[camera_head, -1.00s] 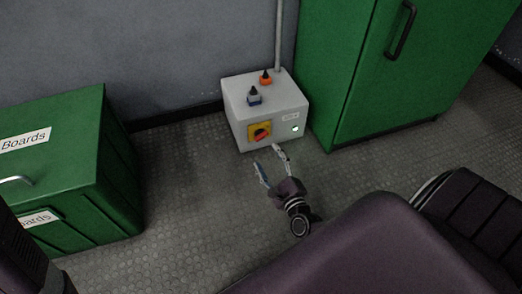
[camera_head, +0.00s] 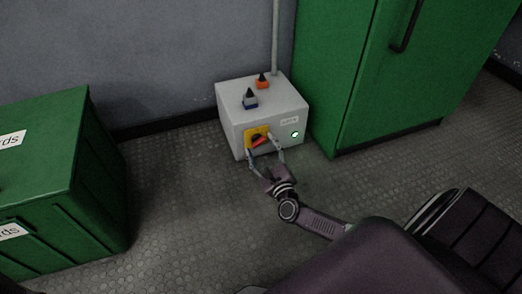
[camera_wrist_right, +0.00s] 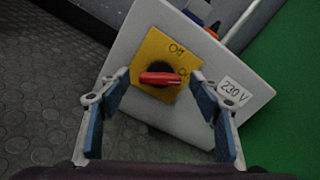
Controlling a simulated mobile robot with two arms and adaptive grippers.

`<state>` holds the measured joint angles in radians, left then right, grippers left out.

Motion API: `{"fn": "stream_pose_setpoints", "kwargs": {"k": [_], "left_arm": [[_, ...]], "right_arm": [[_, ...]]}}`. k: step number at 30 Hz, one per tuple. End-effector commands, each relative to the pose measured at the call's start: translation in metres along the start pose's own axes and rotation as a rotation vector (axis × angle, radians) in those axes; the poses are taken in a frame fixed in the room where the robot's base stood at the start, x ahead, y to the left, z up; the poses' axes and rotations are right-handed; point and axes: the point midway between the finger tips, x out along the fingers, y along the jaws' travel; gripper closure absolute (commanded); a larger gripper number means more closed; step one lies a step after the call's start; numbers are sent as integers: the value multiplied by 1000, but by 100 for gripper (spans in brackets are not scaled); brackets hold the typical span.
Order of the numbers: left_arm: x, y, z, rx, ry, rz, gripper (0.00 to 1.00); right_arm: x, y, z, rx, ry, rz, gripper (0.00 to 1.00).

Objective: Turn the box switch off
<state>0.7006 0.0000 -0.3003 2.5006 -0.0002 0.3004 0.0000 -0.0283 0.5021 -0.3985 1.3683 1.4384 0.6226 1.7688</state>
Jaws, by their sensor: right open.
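The box (camera_head: 270,107) is light grey and stands on the floor against the wall. On its front is a yellow plate (camera_head: 250,133) with a red switch handle (camera_head: 260,141); the handle also shows in the right wrist view (camera_wrist_right: 160,78). There the plate reads "Off" at its top, and the handle lies level across the picture. My right gripper (camera_head: 265,146) is open in front of the box, with one finger on each side of the handle. In the wrist view its fingertips (camera_wrist_right: 158,88) look close to the plate; contact cannot be told. My left gripper is not in view.
A green light (camera_head: 294,134) glows on the box front, near a "230 V" label (camera_wrist_right: 233,91). Blue and orange connectors (camera_head: 250,99) stand on the box top. A green cabinet (camera_head: 345,80) stands close at right, a green drawer unit (camera_head: 60,180) at left. Floor between is clear.

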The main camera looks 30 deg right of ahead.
Motion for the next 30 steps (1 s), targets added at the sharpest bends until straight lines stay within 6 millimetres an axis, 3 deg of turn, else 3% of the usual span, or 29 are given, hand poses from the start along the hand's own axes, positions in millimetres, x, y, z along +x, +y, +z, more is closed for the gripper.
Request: {"fn": "stream_pose_setpoints", "kwargs": {"k": [8, 19, 30], "left_arm": [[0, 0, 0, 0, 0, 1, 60], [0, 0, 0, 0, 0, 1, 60], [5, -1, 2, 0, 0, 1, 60]], "right_arm": [[2, 0, 0, -1, 0, 0, 43], [1, 0, 0, -1, 0, 0, 84], [1, 0, 1, -63, 2, -1, 84]]}}
